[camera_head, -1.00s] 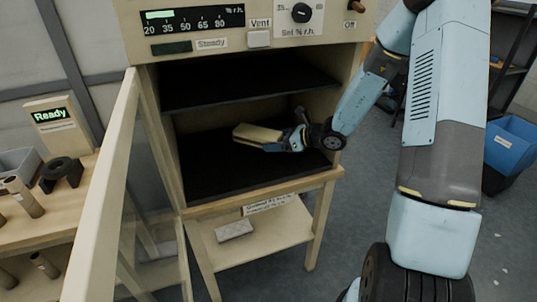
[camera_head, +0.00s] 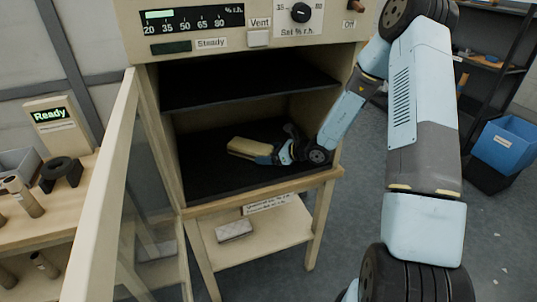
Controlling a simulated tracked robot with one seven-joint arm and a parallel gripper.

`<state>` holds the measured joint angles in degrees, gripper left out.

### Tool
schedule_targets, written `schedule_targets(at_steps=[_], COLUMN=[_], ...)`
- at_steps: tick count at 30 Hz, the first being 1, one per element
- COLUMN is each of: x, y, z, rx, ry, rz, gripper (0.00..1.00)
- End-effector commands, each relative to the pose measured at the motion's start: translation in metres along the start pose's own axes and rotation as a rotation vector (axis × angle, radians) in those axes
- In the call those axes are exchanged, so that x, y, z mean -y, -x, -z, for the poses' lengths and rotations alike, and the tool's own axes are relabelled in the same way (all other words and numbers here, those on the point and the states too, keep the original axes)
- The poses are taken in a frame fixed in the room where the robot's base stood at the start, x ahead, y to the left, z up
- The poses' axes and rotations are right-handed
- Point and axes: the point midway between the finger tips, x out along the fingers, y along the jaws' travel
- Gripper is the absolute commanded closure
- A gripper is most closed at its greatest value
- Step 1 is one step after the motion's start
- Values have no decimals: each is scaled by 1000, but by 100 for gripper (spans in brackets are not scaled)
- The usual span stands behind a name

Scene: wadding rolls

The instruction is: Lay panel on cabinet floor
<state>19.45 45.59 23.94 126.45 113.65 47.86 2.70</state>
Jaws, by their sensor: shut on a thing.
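The panel (camera_head: 248,147) is a small, tan, flat piece with a darker edge, inside the cabinet's lower compartment. My gripper (camera_head: 268,156) is shut on its right end, reaching in from the right through the open front. The panel is low over the black cabinet floor (camera_head: 220,182); I cannot tell whether it touches. The cabinet (camera_head: 261,196) is cream with a black middle shelf (camera_head: 245,82) above my gripper. The fingertips are small and partly hidden by the panel.
The glazed cabinet door (camera_head: 101,185) stands open at the left. A pale block (camera_head: 234,230) lies on the lower stand shelf. A bench at the left carries a "Ready" display (camera_head: 52,116) and several rolls. A blue bin (camera_head: 507,143) stands at the right.

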Motion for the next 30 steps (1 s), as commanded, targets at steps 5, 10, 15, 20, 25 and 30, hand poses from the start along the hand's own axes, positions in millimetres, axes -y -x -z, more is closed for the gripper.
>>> schedule_targets(at_steps=[5,10,15,20,25,30], x=[0,1,1,1,2,2], y=[0,0,1,1,11,39], z=[0,1,1,1,0,0], rx=[0,0,0,0,-1,0], ry=[0,-1,-1,-1,-1,-2], rz=[1,1,2,2,4,6], gripper=[48,10,0,0,0,0])
